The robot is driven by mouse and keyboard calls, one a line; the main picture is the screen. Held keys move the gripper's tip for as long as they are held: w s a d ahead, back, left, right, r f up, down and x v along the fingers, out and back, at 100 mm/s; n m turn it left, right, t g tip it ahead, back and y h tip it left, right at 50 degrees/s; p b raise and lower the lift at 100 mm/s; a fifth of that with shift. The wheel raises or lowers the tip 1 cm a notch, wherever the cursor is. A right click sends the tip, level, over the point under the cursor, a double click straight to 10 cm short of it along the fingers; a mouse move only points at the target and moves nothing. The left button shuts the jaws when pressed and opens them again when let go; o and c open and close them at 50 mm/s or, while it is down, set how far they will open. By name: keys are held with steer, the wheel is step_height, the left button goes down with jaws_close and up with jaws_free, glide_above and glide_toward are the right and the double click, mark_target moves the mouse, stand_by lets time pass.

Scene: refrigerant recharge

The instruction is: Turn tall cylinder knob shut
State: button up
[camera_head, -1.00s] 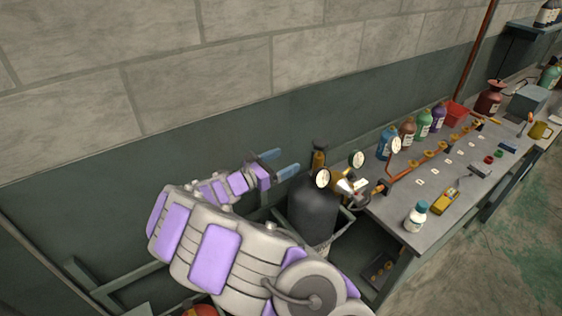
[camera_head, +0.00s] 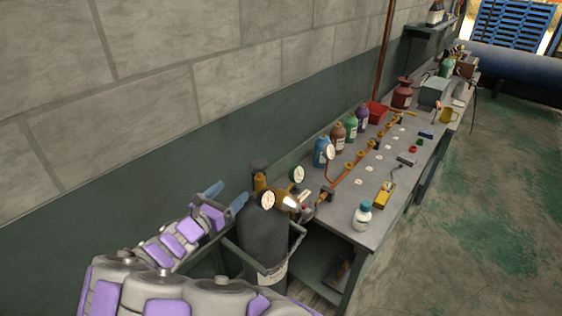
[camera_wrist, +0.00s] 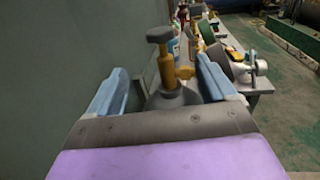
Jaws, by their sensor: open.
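The tall dark grey cylinder (camera_head: 264,236) stands in a frame at the near end of the bench. Its brass valve (camera_head: 261,183) rises from the top, capped by a dark knob (camera_head: 259,165). In the wrist view the dark knob (camera_wrist: 160,34) sits on the brass stem (camera_wrist: 167,68), ahead of and between the fingers. My gripper (camera_head: 226,195) is open and empty, with blue fingers, just left of the valve. In the wrist view my gripper (camera_wrist: 161,88) has its fingers spread either side of the valve's line, with no contact visible.
Pressure gauges (camera_head: 268,200) and a brass regulator stand right of the valve. The bench (camera_head: 343,221) holds several bottles, a copper pipe manifold (camera_head: 349,168) and a yellow device (camera_head: 384,194). The block wall (camera_head: 150,85) runs close along the left. Open floor (camera_head: 470,220) lies right.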

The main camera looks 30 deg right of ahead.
mark_target(262, 163)
steer(key=b+x, duration=0.2)
steer(key=x, duration=1.5)
steer(key=shift+d, duration=0.25)
steer(key=shift+c, duration=0.5)
steer(key=shift+f, duration=0.1)
steer(key=c, duration=1)
steer(key=shift+o, duration=0.2)
